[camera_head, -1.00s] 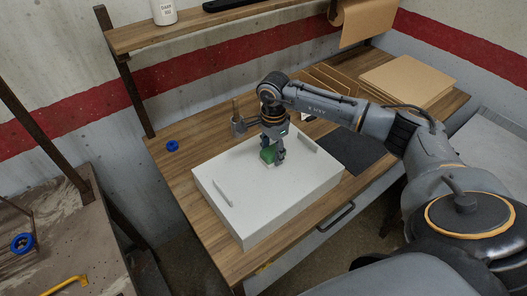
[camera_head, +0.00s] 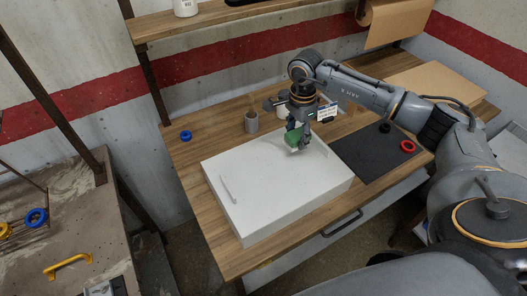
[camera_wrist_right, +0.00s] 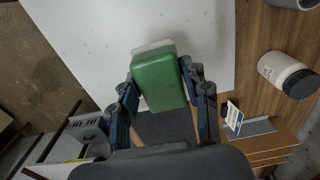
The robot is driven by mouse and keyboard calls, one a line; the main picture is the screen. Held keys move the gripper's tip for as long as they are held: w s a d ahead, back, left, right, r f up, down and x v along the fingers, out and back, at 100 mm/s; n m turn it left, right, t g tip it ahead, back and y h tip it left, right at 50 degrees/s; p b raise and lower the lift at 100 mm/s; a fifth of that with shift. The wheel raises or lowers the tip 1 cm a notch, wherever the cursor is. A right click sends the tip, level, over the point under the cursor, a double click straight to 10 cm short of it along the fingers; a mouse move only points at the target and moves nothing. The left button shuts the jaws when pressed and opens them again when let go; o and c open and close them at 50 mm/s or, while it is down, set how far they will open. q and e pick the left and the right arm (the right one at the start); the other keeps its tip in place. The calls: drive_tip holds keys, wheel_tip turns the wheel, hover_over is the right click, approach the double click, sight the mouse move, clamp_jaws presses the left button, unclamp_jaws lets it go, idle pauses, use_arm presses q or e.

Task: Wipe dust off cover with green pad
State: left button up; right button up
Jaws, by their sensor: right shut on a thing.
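The white cover (camera_head: 270,190) lies flat on the wooden table. A pale handle (camera_head: 228,188) stands near its left edge. Small grey specks of dust show on the cover in the right wrist view (camera_wrist_right: 85,40). My right gripper (camera_head: 296,138) is shut on the green pad (camera_head: 293,137), over the cover's far right part. The pad, green with a white layer, also shows between the fingers in the right wrist view (camera_wrist_right: 160,82). It looks tilted, and I cannot tell whether it touches the cover. My left gripper is not in view.
A dark mat (camera_head: 370,155) with a red ring (camera_head: 407,146) lies right of the cover. A grey cup (camera_head: 251,122) and a blue ring (camera_head: 186,135) stand behind it. A white jar with a dark lid (camera_wrist_right: 285,72) is near the gripper. A shelf (camera_head: 215,25) hangs above.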

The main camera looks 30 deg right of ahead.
drive_tip(key=shift+r, duration=0.6)
drive_tip(key=shift+d+r+p, duration=0.25)
drive_tip(key=shift+r+p, duration=0.4)
drive_tip(key=shift+r, duration=0.45)
drive_tip(key=shift+a, duration=0.1)
